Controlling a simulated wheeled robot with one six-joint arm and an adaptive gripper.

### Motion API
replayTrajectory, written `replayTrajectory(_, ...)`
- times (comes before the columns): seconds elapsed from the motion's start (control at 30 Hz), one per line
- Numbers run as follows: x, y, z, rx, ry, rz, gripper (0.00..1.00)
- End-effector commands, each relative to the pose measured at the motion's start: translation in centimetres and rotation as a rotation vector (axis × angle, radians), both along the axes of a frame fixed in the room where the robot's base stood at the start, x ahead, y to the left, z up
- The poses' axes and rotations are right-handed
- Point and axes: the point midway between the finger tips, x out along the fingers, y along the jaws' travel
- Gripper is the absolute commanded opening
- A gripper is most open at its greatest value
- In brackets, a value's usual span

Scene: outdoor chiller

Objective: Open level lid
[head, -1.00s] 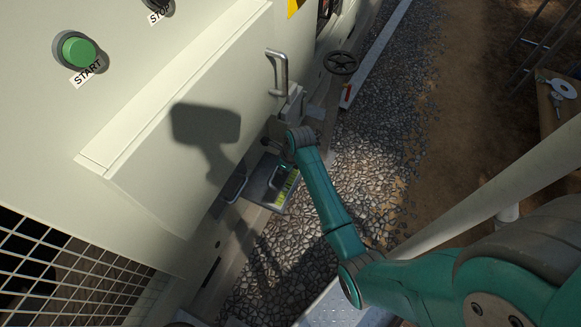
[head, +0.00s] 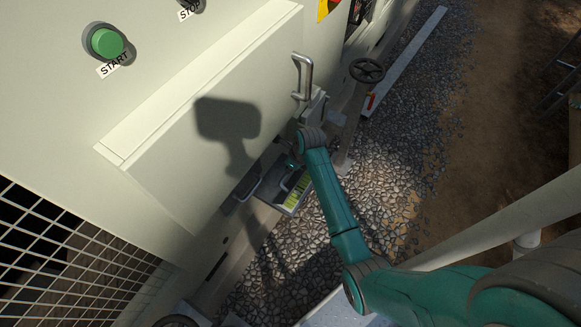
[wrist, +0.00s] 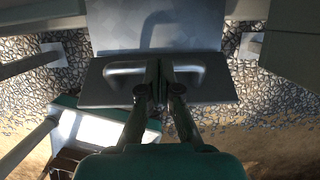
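The level lid (wrist: 95,90) is a grey metal plate with a U-shaped bar handle (wrist: 125,68), in the middle of the wrist view. My gripper (wrist: 161,70) has its two fingers close together on the middle of the handle, hiding that part of the bar. In the head view a small grey panel or box with a yellow-green strip (head: 296,197) sits low on the chiller side, beside my gripper (head: 291,165). My forearm and wrist partly hide it there. I cannot tell how far the lid is tilted.
The chiller's pale cabinet (head: 190,130) fills the left, with a green START button (head: 106,42) and a tall handle (head: 302,75). A dark handwheel (head: 367,70) stands beyond. Gravel (head: 400,130) lies open to the right.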

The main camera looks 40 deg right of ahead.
Motion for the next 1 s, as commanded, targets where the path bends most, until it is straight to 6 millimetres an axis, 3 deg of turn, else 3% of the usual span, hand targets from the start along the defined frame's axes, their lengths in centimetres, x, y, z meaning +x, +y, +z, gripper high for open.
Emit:
replayTrajectory(0.2,-0.2,-0.1,0.6,0.000,0.000,0.000,0.00)
replayTrajectory(0.7,-2.0,-0.8,6.8,0.001,-0.002,-0.001,0.00)
replayTrajectory(0.87,-3.8,-1.3,5.9,0.049,-0.061,0.016,0.00)
replayTrajectory(1.0,-6.5,-1.9,4.7,0.123,-0.213,0.030,0.00)
